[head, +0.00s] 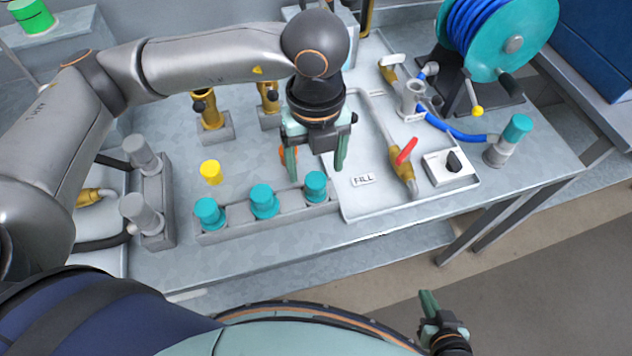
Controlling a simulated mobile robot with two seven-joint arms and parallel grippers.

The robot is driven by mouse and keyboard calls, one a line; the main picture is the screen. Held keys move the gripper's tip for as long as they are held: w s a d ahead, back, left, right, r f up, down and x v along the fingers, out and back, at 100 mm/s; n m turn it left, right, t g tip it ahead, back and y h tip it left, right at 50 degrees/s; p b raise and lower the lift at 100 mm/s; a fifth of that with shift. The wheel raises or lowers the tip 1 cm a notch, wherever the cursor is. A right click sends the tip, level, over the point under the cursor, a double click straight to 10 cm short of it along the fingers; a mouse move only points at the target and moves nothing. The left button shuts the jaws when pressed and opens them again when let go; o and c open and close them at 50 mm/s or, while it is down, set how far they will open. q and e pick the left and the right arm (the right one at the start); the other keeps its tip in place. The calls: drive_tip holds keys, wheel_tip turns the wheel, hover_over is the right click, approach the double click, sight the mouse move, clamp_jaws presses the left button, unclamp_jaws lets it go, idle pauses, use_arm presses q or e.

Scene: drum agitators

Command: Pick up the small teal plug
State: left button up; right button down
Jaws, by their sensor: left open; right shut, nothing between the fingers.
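Three teal plugs stand upright in a row on a long grey block near the table's front: a left one (209,213), a middle one (264,201) and a right one (316,186). The right one looks slightly the smallest. My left gripper (317,168) is open and points down, just above and behind the right plug, with nothing between its fingers. Whether the fingers straddle that plug, I cannot tell. My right gripper (436,312) is shut and empty, low in front of the table.
A yellow plug (211,171) stands behind the block (230,232). Right of the block lies a tray (440,194) with a red-handled valve (406,152) and a switch box (450,167). A teal-capped fitting (516,129) and a hose reel (513,45) are further right. Two grey cylinders (140,212) stand left.

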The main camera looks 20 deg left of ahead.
sight(315, 179)
use_arm(q)
drive_tip(key=shift+w+a+f+p, duration=0.1)
drive_tip(key=shift+w+f+p, duration=0.05)
drive_tip(key=shift+f, duration=1)
drive_tip(key=shift+w+f+p, duration=0.1)
drive_tip(key=shift+f+p, duration=0.1)
drive_tip(key=shift+f, duration=0.9)
drive_tip(key=shift+w+a+f+p, duration=0.1)
drive_tip(key=shift+w+f+p, duration=0.05)
drive_tip(key=shift+f, duration=1)
clamp_jaws()
